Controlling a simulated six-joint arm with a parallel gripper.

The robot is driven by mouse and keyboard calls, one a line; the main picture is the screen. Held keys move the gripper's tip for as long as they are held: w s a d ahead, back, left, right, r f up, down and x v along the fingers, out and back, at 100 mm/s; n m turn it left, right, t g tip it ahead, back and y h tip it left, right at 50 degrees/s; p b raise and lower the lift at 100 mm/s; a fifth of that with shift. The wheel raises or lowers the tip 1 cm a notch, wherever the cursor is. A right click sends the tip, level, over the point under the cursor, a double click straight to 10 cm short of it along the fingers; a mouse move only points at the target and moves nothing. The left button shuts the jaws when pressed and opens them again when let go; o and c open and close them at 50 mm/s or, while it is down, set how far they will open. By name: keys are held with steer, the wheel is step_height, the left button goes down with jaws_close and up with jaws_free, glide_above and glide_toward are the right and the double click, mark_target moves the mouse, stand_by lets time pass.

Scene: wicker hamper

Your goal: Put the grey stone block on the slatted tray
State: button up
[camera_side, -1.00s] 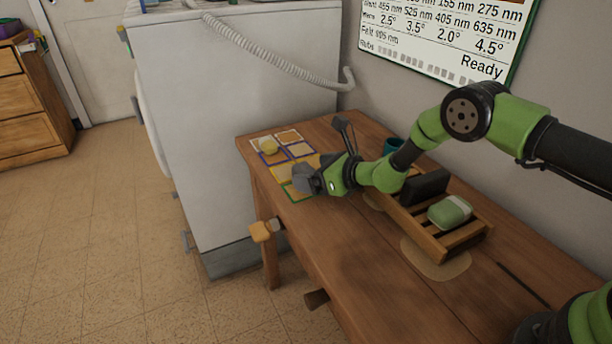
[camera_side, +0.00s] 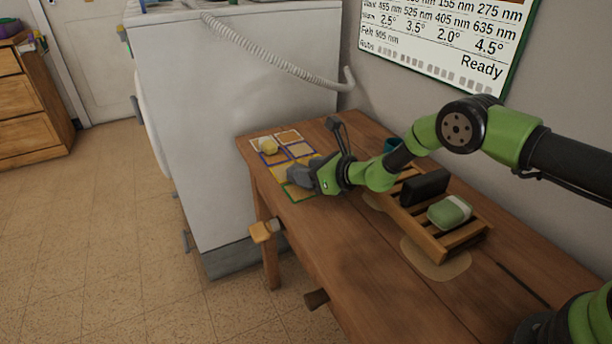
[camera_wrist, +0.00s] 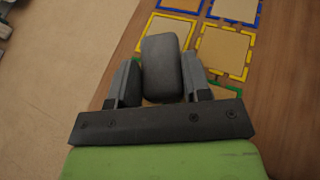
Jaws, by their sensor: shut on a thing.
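The grey stone block (camera_wrist: 162,68) sits between the two fingers of my gripper (camera_wrist: 161,84) in the wrist view, with a finger on each side. My gripper (camera_side: 304,172) is shut on it over the coloured-square mat in the side view. There the grey block and the grey fingers blend together, and I cannot tell whether the block touches the mat. The slatted wooden tray (camera_side: 428,245) lies to the right on the table. It holds a green item with a pale top (camera_side: 450,211) and a dark upright block (camera_side: 424,187).
A teal cup (camera_side: 392,145) stands behind my arm. The wooden table (camera_side: 345,265) is clear in front of the tray.

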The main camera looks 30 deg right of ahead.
step_height(320, 180, up, 10)
steer(key=s+d+r+h, duration=0.1)
steer(key=s+d+r, duration=0.65)
steer(key=r, duration=0.35)
steer(key=s+d+r, duration=0.1)
steer(key=s+r, duration=0.1)
steer(key=s, duration=0.4)
steer(key=s+d+r+m, duration=0.1)
steer(key=s+r, duration=0.2)
steer(key=s, duration=0.4)
steer(key=shift+d+m+t+h, duration=0.15)
steer(key=shift+m+t+h, duration=0.15)
steer(key=shift+h, duration=0.1)
steer(key=shift+s+f, duration=0.1)
steer(key=shift+f, duration=0.05)
